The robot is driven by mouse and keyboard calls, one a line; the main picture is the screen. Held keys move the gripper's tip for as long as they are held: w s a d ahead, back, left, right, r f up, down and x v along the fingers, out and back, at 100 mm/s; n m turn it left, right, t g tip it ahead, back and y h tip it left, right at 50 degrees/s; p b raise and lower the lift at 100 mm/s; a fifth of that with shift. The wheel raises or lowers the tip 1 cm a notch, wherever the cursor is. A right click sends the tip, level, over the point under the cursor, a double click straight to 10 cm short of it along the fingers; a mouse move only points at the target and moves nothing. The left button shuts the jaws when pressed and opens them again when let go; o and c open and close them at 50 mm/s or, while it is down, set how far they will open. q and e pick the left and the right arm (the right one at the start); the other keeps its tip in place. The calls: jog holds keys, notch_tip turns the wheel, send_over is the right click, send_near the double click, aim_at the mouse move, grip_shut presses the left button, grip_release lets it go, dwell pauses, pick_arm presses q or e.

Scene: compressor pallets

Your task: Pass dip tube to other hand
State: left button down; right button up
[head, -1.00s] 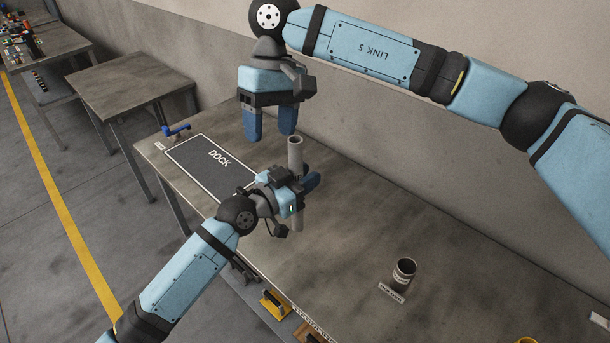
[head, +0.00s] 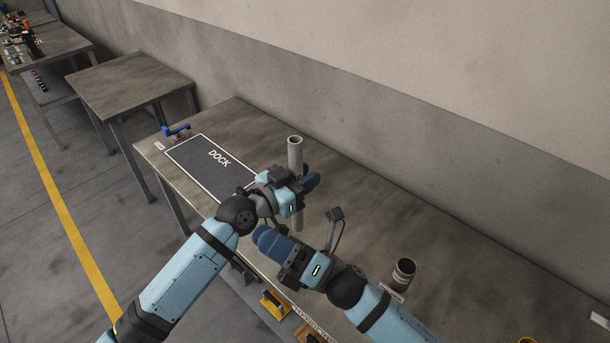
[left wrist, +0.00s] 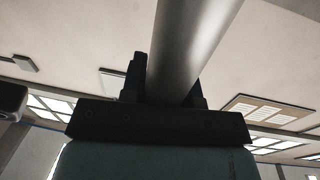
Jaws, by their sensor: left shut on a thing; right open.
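The dip tube (head: 295,155) is a grey hollow pipe, held upright above the bench. My left gripper (head: 306,182) is shut around its middle; tube shows above and below the fingers. The tube also crosses the top of the left wrist view (left wrist: 192,50), running down between the dark fingers. My right gripper (head: 268,240) is open and empty. Its blue fingers point left, just below and left of the tube's lower end in the picture. How far apart in depth they are, I cannot tell.
The bench (head: 370,220) carries a dark DOCK mat (head: 205,165), a blue-handled item (head: 176,131) at the far left corner and a dark cup-like holder (head: 403,272) at right. A yellow item (head: 275,305) sits at the front edge. A wall runs along the back.

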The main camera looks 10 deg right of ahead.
jog(key=d+f+m+t+h, duration=0.4)
jog(key=d+f+m+h, duration=0.3)
jog(key=m, duration=0.5)
jog(key=d+f+m+t+h, duration=0.45)
jog(key=f+m+h, duration=0.3)
jog(key=m, duration=0.35)
jog(key=s+d+f+m+g+h, duration=0.1)
jog(key=s+d+f+m+g, duration=0.1)
jog(key=s+d+f+m, duration=0.1)
jog(key=s+d+f+m+g+h, duration=0.2)
jog(key=s+d+f+m, duration=0.1)
jog(key=f, duration=0.4)
jog(key=s+d+f+m+g+h, duration=0.2)
jog(key=s+d+f+m, duration=0.2)
jog(key=f+m, duration=0.1)
jog(key=shift+s+m+g, duration=0.35)
jog(key=shift+s+m, duration=0.05)
jog(key=shift+m, duration=0.4)
